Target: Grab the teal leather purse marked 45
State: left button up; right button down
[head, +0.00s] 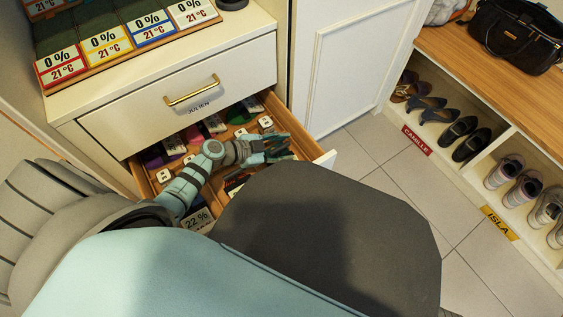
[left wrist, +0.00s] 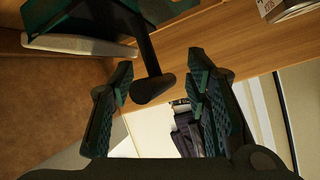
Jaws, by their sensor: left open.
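My left gripper (head: 276,148) is inside the open drawer (head: 148,186) in the head view, near its right end. In the left wrist view the two dark, ridged fingers of the left gripper (left wrist: 160,104) stand apart, with nothing clearly held between them. A dark teal shape (left wrist: 95,20) with a black bar fills the top of that view; I cannot tell whether it is the purse. No purse marked 45 can be made out. The arm and my body hide part of the drawer. My right gripper is not in view.
The drawer holds several coloured items and white tags (head: 163,175). The shut drawer front labelled JULIEN (head: 208,91) is just above. Shoe cubbies (head: 475,170) stand at the right, with a black bag (head: 515,38) on top. Tiled floor (head: 390,185) lies between.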

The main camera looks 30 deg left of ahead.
pick_arm(q)
grip_shut()
jog(key=shift+r, duration=0.1)
dwell(0.4)
